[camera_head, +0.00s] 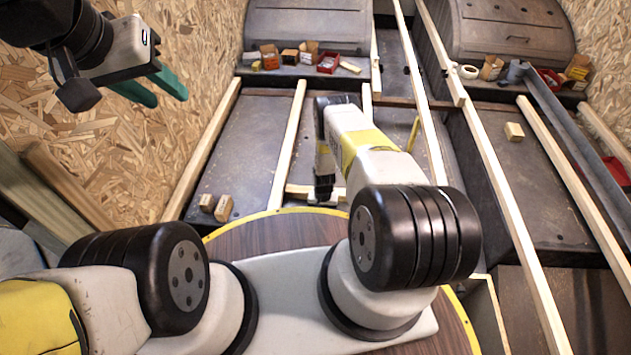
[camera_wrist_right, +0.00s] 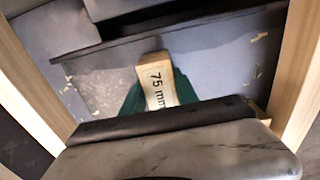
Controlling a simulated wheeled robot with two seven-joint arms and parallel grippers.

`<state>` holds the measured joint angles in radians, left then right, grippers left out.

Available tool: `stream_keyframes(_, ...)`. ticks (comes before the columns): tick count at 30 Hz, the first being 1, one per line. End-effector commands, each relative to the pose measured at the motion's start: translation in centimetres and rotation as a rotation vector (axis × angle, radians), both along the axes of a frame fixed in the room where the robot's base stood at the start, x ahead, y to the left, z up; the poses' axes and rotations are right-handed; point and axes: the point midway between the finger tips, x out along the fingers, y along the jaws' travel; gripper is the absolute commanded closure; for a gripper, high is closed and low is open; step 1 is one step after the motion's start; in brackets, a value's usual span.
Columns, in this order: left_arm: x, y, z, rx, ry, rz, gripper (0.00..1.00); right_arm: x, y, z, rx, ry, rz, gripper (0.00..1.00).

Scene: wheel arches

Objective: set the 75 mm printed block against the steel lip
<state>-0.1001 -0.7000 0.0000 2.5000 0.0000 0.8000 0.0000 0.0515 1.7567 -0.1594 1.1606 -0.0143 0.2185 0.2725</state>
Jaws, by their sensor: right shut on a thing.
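The pale wooden block printed "75 mm" (camera_wrist_right: 155,84) is in the right wrist view, with its print facing the camera. My right gripper (camera_wrist_right: 160,92) is shut on it, a green finger on each side. A dark raised metal edge (camera_wrist_right: 215,28), which looks like the steel lip, runs across just beyond the block's far end. I cannot tell whether the two touch. In the head view my right arm hides its gripper and this block. My left gripper (camera_head: 168,95) is open and empty, raised at the upper left near the chipboard wall.
Wooden battens (camera_head: 288,145) run lengthwise over the dark metal floor. Two small wooden blocks (camera_head: 215,206) lie at the left, another (camera_head: 514,131) at the right. Small boxes (camera_head: 328,62) stand before the wheel arches (camera_head: 310,25). Pale battens flank the right gripper (camera_wrist_right: 300,70).

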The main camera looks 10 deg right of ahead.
Motion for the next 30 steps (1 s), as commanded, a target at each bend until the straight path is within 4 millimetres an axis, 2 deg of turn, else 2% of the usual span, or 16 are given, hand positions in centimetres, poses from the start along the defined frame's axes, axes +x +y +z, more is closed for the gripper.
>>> stream_keyframes(14,0.00,0.00,0.00,0.000,0.000,0.000,0.64,0.01,0.00,-0.02,0.000,0.000,0.000,1.00)
stream_keyframes(15,0.00,0.00,0.00,0.000,0.000,0.000,0.64,0.01,0.00,-0.02,0.000,0.000,0.000,0.62)
stream_keyframes(18,0.00,0.00,0.00,0.000,0.000,0.000,0.64,0.01,0.00,-0.02,0.000,0.000,0.000,0.42)
stream_keyframes(19,0.00,0.00,0.00,0.000,0.000,0.000,0.64,0.01,0.00,-0.02,0.000,0.000,0.000,0.39)
stream_keyframes(30,0.00,0.00,0.00,0.000,0.000,0.000,0.64,0.11,-0.01,0.51,0.000,-0.001,0.000,0.39)
